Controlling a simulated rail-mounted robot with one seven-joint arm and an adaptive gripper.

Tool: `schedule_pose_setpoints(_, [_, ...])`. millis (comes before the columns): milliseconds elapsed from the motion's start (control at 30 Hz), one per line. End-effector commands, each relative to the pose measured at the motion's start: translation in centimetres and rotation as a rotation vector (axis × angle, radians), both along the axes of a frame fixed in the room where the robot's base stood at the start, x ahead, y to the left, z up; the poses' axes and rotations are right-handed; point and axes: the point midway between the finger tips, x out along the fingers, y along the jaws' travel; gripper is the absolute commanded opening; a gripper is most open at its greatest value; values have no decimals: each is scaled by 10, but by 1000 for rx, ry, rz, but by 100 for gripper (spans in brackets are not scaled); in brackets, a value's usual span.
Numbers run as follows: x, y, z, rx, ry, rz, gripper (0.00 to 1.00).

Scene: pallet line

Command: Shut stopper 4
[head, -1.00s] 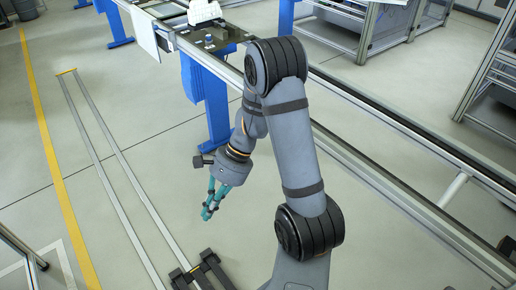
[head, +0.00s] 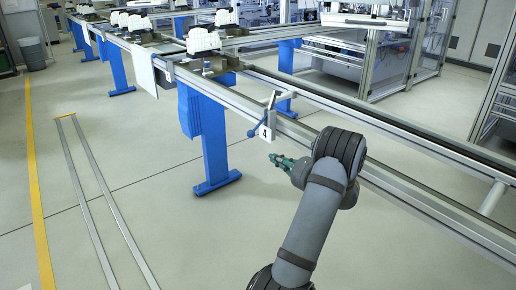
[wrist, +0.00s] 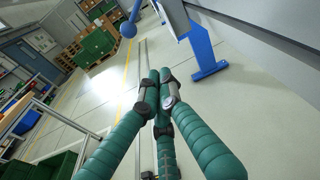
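Stopper 4 (head: 270,112) is on the near rail of the conveyor in the head view, with a white plate (head: 265,133) marked 4. Its lever slants down to the left and ends in a blue ball knob (head: 251,133). In the wrist view the blue knob (wrist: 128,29) shows at the top, beyond my fingertips and a little left of them. My gripper (head: 273,158) has teal fingers and is below and slightly right of the knob in the head view, apart from it. In the wrist view the fingertips (wrist: 158,74) are drawn together with nothing visible between them.
The conveyor rail (head: 330,105) runs from back left to front right, on blue legs (head: 215,140). White parts on carriers (head: 203,40) stand further along it. The floor to the left is clear, with metal floor rails (head: 95,195) and a yellow line.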

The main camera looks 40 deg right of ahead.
Motion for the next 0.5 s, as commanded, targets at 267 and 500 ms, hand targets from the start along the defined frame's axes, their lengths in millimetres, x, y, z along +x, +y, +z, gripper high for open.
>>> schedule_pose_setpoints(267, [8, 1, -2, -1, 3, 4, 0])
schedule_pose_setpoints(500, [49, 0, -9, -1, 3, 7, 0])
